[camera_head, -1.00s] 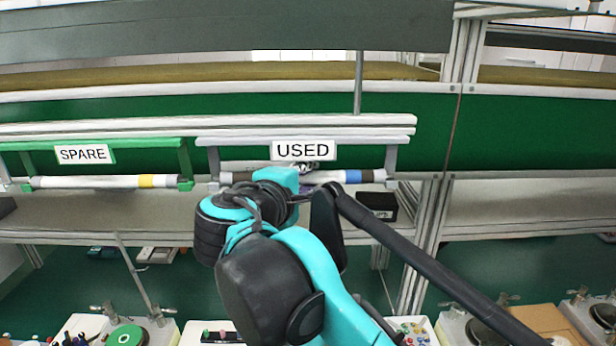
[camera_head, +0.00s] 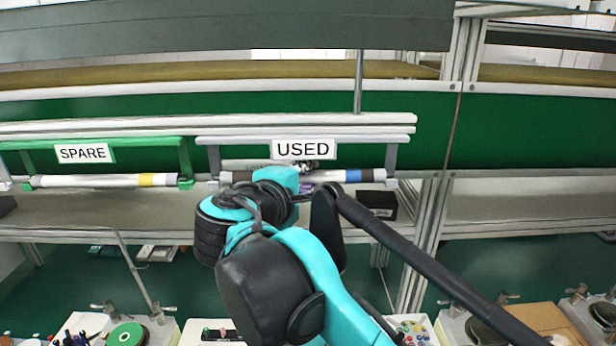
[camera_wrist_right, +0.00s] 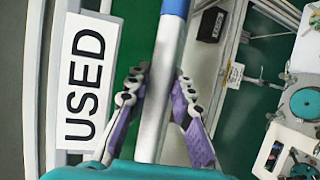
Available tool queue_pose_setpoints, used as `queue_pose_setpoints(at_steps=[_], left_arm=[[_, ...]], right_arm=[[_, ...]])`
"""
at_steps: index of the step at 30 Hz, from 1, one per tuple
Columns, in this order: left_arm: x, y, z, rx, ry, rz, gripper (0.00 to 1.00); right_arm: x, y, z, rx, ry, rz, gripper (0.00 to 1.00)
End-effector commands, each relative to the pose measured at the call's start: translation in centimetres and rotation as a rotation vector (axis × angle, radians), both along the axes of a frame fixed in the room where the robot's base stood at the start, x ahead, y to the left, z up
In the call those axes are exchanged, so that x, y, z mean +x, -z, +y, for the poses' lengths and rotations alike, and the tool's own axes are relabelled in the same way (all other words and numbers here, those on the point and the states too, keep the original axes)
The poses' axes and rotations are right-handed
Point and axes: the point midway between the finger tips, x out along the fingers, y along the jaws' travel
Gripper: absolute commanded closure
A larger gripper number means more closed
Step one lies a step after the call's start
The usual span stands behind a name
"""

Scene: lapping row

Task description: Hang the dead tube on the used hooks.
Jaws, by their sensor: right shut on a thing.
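The dead tube (camera_head: 337,176), pale grey with dark ends and a blue band near its right end, lies level at the used rack. Its ends are at the used hooks (camera_head: 391,181), below the USED label (camera_head: 304,149); whether they rest in the hooks I cannot tell. My right gripper (camera_head: 303,186) is shut on the tube near its middle. In the right wrist view the purple-padded fingers (camera_wrist_right: 158,100) flank the tube (camera_wrist_right: 166,60), whose blue band is at the top. My wrist hides part of the tube. My left gripper is not in view.
A spare rack (camera_head: 120,143) with green hooks holds a white tube with a yellow band (camera_head: 110,181) at left. A black box (camera_head: 378,203) sits on the shelf below the used rack. An upright metal post (camera_head: 428,235) stands to the right. Lapping machines line the bottom.

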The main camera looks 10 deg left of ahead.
Motion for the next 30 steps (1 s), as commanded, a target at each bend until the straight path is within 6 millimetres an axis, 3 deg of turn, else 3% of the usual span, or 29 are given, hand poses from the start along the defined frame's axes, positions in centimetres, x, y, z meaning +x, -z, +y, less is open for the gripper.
queue_pose_setpoints(at_steps=[12,13,15,25,30], left_arm=[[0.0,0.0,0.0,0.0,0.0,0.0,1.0],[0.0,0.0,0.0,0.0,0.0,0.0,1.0],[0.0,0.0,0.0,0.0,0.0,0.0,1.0],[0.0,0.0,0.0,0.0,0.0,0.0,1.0],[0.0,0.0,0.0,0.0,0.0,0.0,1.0]], right_arm=[[0.0,0.2,0.0,0.0,0.0,0.0,1.0],[0.0,0.2,0.0,0.0,0.0,0.0,0.7],[0.0,0.2,0.0,0.0,0.0,0.0,0.54],[-0.2,0.2,0.1,0.0,-0.001,0.0,0.54],[-2.2,-0.2,0.4,0.0,-0.004,0.0,0.54]])
